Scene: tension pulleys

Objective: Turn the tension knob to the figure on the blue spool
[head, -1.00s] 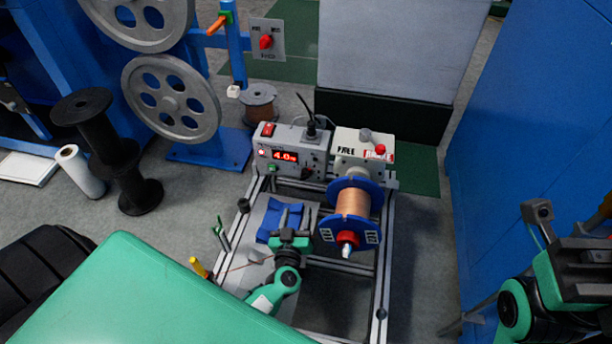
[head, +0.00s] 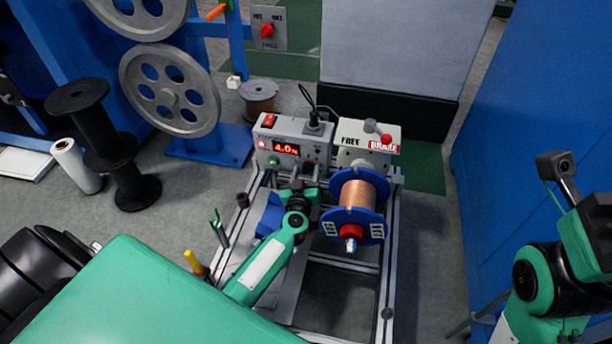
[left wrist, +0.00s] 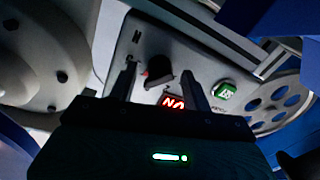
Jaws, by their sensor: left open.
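The tension knob (left wrist: 158,70) is dark and sits on the grey control box (head: 268,138). My left gripper (left wrist: 161,84) is open, with one finger on each side of the knob in the left wrist view; whether they touch it I cannot tell. In the head view my left gripper (head: 306,180) is in front of the box and largely hides the knob. The red display (head: 285,149) reads 4.0 N. The blue spool (head: 340,238) holds copper wire and has white labels on its near flange, too small to read surely. My right gripper's fingers are out of view.
A brake box (head: 349,131) marked FREE and BRAKE, with a red-tipped lever, stands behind the spool. A green button (left wrist: 224,90) is beside the display. A yellow-handled tool (head: 194,262) and a green-topped post (head: 217,228) are left of my arm.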

